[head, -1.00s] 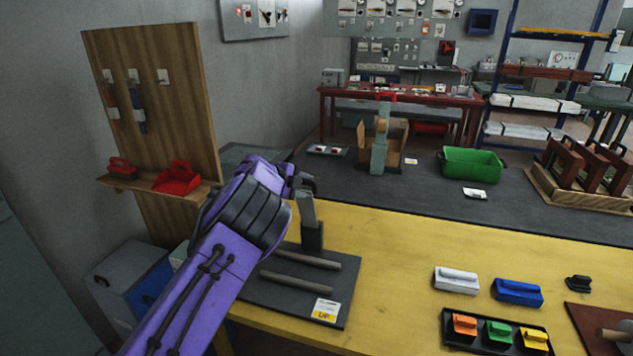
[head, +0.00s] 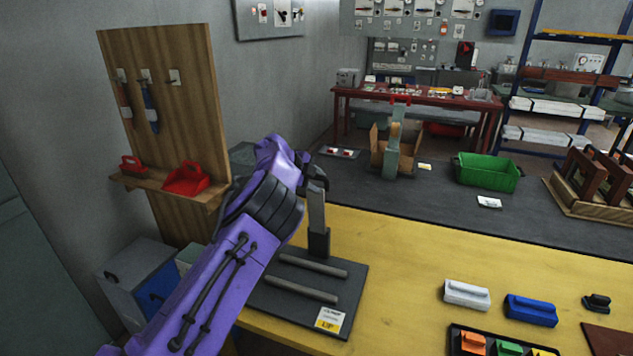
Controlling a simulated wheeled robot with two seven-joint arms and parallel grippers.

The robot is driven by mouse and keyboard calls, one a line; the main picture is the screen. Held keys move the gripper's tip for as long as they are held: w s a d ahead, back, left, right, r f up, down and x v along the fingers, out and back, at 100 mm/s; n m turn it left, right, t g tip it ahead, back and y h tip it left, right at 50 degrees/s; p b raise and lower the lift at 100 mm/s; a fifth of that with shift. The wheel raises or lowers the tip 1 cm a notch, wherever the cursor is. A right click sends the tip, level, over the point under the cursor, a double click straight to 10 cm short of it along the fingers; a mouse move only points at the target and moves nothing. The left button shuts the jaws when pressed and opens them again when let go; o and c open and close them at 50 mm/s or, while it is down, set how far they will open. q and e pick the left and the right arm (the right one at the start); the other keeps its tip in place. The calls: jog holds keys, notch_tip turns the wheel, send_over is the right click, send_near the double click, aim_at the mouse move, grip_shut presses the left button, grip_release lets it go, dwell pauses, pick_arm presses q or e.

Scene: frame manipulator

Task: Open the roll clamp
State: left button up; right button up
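A dark base plate (head: 352,290) with two grey bars (head: 300,278) lies on the yellow table; it looks like the roll clamp. A yellow and white label (head: 330,319) is at its front right corner. An upright grey post or lever (head: 317,212) stands in a dark block (head: 319,243) at its back. My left gripper (head: 316,184) is at the top of this post, at the end of my purple arm. Whether its fingers touch or grip the post cannot be made out. My arm hides the left part of the base. My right gripper is out of view.
White (head: 467,293) and blue (head: 530,310) blocks lie on the yellow table (head: 400,265) at right, with a black tray (head: 456,339) in front. A green bin (head: 487,172) stands on the dark surface behind. A wooden tool board (head: 175,70) is at left. The table's middle is clear.

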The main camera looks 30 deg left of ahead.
pick_arm(q)
jog(key=shift+w+a+f, duration=0.1)
jog(key=shift+w+f, duration=0.2)
jog(key=shift+f, duration=0.2)
jog(key=shift+r, duration=0.15)
jog(key=shift+s+r, duration=0.1)
jog(key=b+v, duration=0.4)
jog(key=v, duration=0.6)
jog(key=shift+s, duration=0.15)
